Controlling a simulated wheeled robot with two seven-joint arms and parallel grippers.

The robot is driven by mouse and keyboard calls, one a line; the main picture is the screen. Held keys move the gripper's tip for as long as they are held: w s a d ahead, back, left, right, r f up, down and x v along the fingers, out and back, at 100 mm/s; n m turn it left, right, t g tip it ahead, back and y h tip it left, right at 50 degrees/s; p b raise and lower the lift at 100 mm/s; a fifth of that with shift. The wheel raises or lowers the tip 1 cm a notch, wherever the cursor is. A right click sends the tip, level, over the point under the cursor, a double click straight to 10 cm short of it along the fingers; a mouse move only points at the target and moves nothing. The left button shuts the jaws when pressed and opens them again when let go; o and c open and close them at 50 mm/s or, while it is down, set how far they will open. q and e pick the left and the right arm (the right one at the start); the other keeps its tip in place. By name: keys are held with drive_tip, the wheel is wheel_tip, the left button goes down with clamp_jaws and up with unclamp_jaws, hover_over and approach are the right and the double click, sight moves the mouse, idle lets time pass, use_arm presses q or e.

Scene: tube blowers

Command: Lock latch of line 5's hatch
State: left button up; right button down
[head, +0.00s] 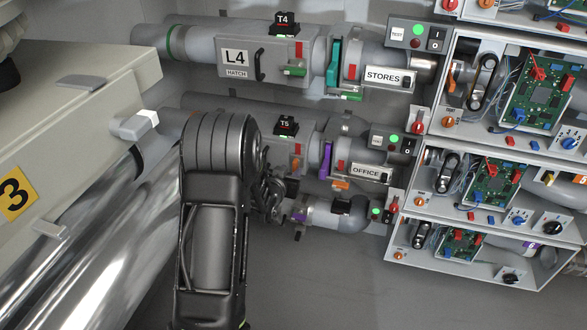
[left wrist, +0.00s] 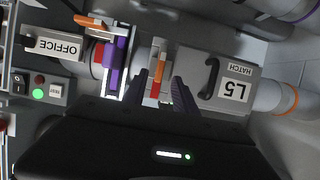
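Line 5's hatch, a grey box labelled L5 (left wrist: 235,88), lies on the pipe in the left wrist view, which shows it upside down. A black handle (left wrist: 210,78) is on its face. An orange latch lever (left wrist: 158,84) on a light mount sits at the hatch's end. My left gripper (left wrist: 162,92) is open, with one dark finger on each side of the lever and gaps visible. Whether a finger touches it I cannot tell. In the head view my left gripper (head: 272,192) is beside line 5, and my arm hides the L5 label. My right gripper is not in view.
Line 4's hatch (head: 262,57) is above, with the STORES sign (head: 384,77). Line 5 carries a purple slide gate (head: 326,158) and the OFFICE sign (head: 368,172). Another pipe (head: 340,215) runs below. Open electronics cabinets (head: 490,180) stand at right; a large housing (head: 70,130) is at left.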

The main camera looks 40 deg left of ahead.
sight(294, 167)
use_arm(q)
drive_tip(key=shift+x, duration=2.35)
drive_tip(key=shift+c, duration=0.3)
clamp_jaws()
